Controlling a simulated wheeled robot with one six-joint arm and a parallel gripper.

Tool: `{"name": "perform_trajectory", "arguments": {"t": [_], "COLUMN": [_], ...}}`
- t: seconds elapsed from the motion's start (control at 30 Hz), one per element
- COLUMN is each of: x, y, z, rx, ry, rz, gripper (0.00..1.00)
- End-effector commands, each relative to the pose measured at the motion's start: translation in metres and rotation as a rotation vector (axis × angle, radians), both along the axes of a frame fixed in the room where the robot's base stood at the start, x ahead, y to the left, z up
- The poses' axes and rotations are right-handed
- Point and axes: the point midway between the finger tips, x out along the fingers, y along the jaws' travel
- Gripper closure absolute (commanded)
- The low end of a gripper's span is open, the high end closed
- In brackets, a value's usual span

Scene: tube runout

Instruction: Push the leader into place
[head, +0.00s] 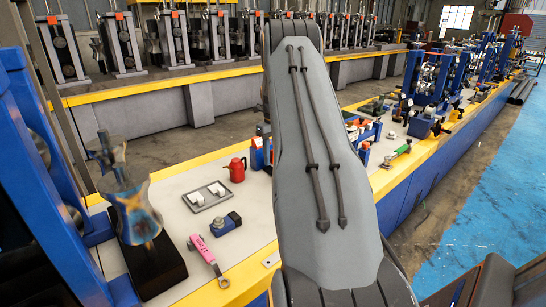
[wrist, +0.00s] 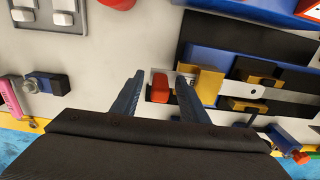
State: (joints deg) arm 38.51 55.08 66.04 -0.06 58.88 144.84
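In the wrist view my gripper (wrist: 158,80) has its two fingers apart. A small red-orange block (wrist: 160,88) shows between them, with a gap visible on each side, so I see no grip on it. A yellow block (wrist: 206,83) sits just right of the right finger, beside a blue plate (wrist: 218,60) and a black bar. I cannot tell for sure which piece is the leader. In the head view my own arm hides the gripper and this spot of the bench.
The pale bench top (head: 180,195) also holds a red jug (head: 237,169), a grey tray with white pieces (head: 207,196), a small blue part (head: 226,224) and a pink-handled wrench (head: 207,258). A blue roller stand (head: 70,180) rises at left. Blue floor is free at right.

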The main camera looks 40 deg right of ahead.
Motion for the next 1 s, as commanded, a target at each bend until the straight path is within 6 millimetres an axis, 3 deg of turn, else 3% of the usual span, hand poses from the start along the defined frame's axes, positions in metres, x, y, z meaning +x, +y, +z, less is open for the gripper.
{"name": "perform_trajectory", "arguments": {"t": [0.23, 0.63, 1.0], "x": [0.000, 0.001, 0.000], "y": [0.000, 0.000, 0.000], "z": [0.011, 0.070, 0.078], "rx": [0.000, -0.001, 0.000], "ry": [-0.001, -0.001, 0.001], "rz": [0.000, 0.000, 0.000], "gripper": [0.60, 0.60, 0.60]}}
